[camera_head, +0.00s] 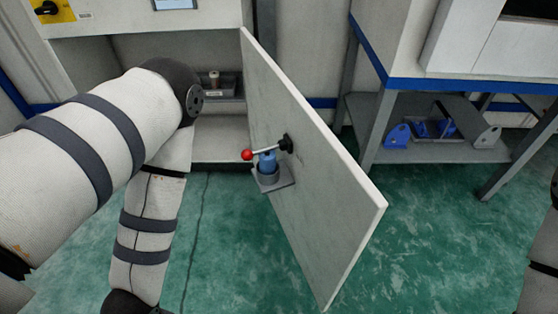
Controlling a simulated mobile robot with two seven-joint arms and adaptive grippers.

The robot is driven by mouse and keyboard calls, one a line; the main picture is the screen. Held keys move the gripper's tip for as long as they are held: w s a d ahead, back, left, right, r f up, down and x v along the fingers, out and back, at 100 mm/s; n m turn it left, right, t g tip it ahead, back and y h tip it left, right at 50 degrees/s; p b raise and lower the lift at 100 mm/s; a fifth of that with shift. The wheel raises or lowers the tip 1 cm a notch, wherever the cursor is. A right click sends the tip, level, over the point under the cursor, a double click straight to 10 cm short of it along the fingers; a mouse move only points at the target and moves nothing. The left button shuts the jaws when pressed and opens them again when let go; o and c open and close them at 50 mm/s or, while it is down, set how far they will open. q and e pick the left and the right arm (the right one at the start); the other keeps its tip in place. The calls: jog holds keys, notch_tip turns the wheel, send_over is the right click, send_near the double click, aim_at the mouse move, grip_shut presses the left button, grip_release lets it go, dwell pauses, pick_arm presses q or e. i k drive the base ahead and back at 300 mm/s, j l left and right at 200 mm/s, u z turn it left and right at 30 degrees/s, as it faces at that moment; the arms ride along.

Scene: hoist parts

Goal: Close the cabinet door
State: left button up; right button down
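The cabinet door (320,190) is a pale panel standing wide open, swung out from the right side of the cabinet opening towards me. A lever with a red knob (247,154) and a black pivot is on its visible face, next to a blue and grey fitting (267,165). The cabinet (225,140) is grey-white, and its opening shows to the left of the door. My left arm crosses in front of the cabinet and bends down, left of the door and apart from it in the picture. Its gripper is out of view below. My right gripper is out of view; only a bit of that arm shows at the right edge.
A grey tray (229,94) with a small part sits inside the cabinet. A table with a blue edge (470,84) stands at the right, with blue and grey parts on its lower shelf (400,160). The green floor (440,230) right of the door is clear.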

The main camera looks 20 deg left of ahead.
aim_at(328, 209)
jog(key=i+l+u, duration=0.25)
jog(key=l+u, duration=0.15)
jog(key=i+l+u, duration=0.15)
jog(key=l+u, duration=0.3)
jog(key=i+l+u, duration=0.1)
jog(key=l+u, duration=0.3)
jog(key=l, duration=0.15)
jog(key=l+u, duration=0.45)
jog(key=k+l+u, duration=0.1)
jog(key=l+u, duration=0.3)
jog(key=l, duration=0.2)
jog(key=k+l+u, duration=0.15)
jog(key=l, duration=0.35)
jog(key=k+l+u, duration=0.15)
jog(key=k+l, duration=0.15)
jog(key=l, duration=0.15)
jog(key=k+l+u, duration=0.15)
jog(key=k+l, duration=0.15)
jog(key=l, duration=0.15)
